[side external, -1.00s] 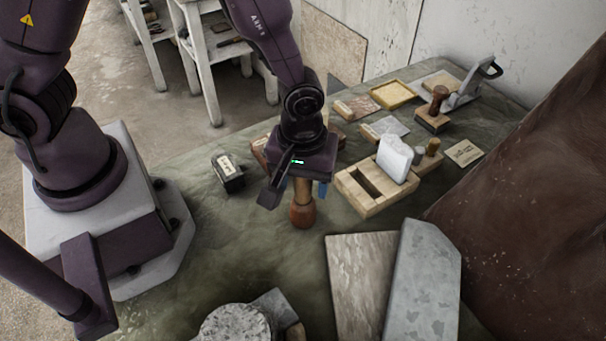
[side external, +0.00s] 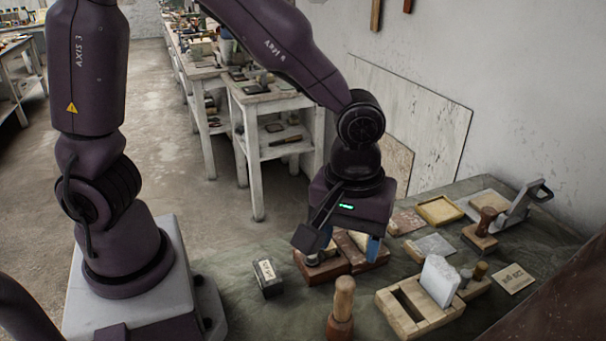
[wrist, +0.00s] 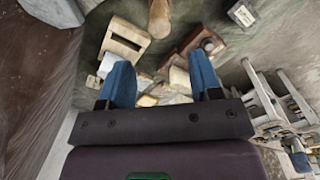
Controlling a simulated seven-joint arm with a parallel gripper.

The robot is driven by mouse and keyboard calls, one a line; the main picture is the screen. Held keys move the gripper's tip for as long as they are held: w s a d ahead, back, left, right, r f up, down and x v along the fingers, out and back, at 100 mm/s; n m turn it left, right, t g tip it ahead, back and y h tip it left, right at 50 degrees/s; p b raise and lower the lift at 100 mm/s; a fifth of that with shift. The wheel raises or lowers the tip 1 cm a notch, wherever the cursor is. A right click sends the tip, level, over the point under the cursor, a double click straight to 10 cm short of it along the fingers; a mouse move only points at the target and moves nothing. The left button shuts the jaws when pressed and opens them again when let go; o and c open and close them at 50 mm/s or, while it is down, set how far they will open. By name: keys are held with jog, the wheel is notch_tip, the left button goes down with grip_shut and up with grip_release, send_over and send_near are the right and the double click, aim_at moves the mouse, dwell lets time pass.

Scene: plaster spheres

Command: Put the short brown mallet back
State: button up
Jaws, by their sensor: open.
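The short brown mallet (side external: 341,312) stands upright on the green-grey cloth, its pale wooden handle up and its darker brown head down. Its lower end is cut off by the bottom edge of the side external view. It also shows at the top edge of the wrist view (wrist: 159,18). My gripper (side external: 343,256) is open and empty, above and behind the mallet and apart from it, in front of reddish-brown wooden blocks. In the wrist view my gripper (wrist: 162,82) has its two blue fingers spread wide with nothing held between them.
A pale slotted wooden block (side external: 419,304) with a white slab (side external: 440,280) stands right of the mallet. A small black box (side external: 268,278) is left. The reddish-brown blocks (side external: 363,250) lie close behind the fingers. A yellow tray (side external: 439,210) and a brown-handled stamp (side external: 482,236) are farther right.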

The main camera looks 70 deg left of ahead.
jog(key=s+a+r+m+t, duration=0.5)
jog(key=s+a+r+m, duration=0.3)
jog(key=a+r, duration=0.5)
jog(key=shift+s+r+m, duration=0.4)
jog(key=shift+s+r, duration=0.05)
jog(key=shift+s, duration=0.15)
